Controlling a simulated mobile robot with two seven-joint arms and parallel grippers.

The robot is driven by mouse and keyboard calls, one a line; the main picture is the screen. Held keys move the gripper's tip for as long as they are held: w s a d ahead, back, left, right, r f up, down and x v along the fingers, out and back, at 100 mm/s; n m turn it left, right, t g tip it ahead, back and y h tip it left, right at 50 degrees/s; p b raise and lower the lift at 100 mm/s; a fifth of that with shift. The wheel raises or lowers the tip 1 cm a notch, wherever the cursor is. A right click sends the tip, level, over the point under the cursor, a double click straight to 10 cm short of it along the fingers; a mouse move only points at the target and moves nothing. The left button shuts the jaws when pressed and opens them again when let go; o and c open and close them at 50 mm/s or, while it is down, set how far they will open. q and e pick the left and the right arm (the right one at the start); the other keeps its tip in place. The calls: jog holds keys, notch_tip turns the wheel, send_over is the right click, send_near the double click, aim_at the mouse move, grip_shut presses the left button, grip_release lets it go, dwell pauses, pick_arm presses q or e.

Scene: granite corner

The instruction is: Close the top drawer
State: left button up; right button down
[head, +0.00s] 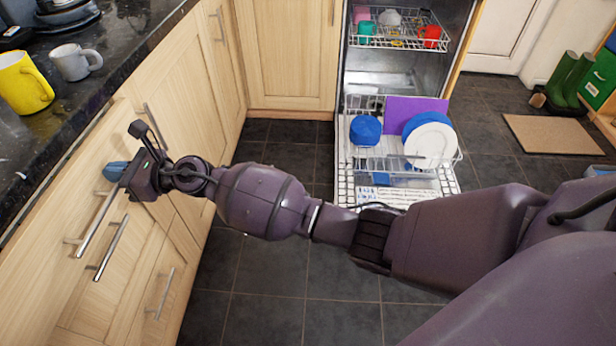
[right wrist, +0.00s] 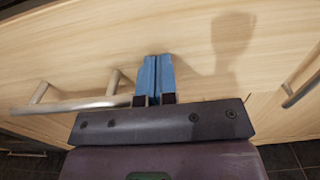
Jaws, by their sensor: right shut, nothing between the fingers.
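The top drawer (head: 85,190) is in the light wood cabinet at left in the head view, under the dark counter. Its front looks nearly in line with the cabinet; I cannot tell if a small gap is left. Its bar handle (head: 97,225) also shows in the right wrist view (right wrist: 75,105), left of the fingers. My right gripper (head: 115,171) is shut and empty, its blue fingertips (right wrist: 154,75) together at the drawer front, beside the handle's end. I cannot tell whether they touch the wood. My left gripper is not in view.
Lower drawers with bar handles (head: 110,250) lie below. A yellow mug (head: 22,84) and a white mug (head: 74,62) stand on the granite counter (head: 100,70). An open dishwasher with its loaded lower rack (head: 375,160) pulled out stands behind my arm. Tiled floor (head: 270,290) is clear in front.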

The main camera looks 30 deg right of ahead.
aim_at(98, 170)
jog(key=x, duration=0.4)
jog(key=shift+f+b, duration=0.1)
jog(key=shift+b, duration=0.2)
jog(key=shift+r, duration=0.3)
